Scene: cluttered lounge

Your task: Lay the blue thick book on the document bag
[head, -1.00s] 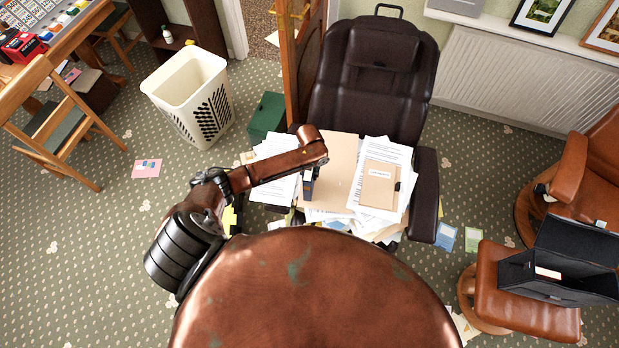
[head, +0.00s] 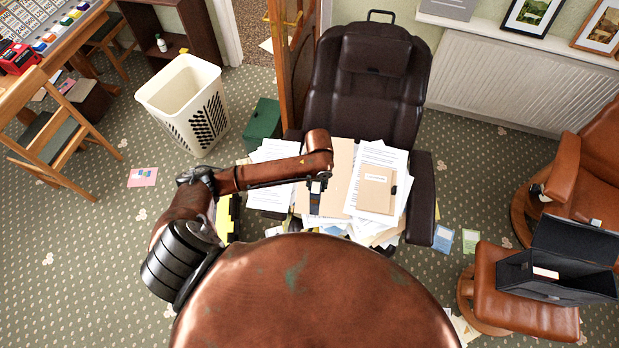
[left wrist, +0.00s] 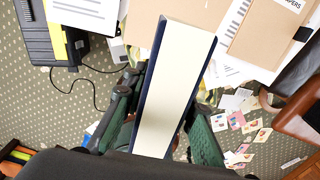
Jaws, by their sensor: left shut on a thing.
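My left gripper (head: 317,180) is shut on the blue thick book (head: 315,200), which hangs below it over the papers on the seat of the dark chair. In the left wrist view, the book (left wrist: 176,85) stands edge-on between the two green-padded fingers (left wrist: 163,122), showing cream page edges and dark blue covers. The tan document bag (head: 376,188), with a white label and a dark clasp, lies on the papers to the right of the book. Part of it shows at the upper right of the left wrist view (left wrist: 268,40). My right gripper is out of view.
Loose papers (head: 270,190) and a tan folder (head: 340,165) cover the seat of the dark chair (head: 365,90). Its right armrest (head: 420,195) stands beside the pile. A black box (head: 560,270) sits on a brown footstool (head: 500,305). A white basket (head: 185,105) stands left.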

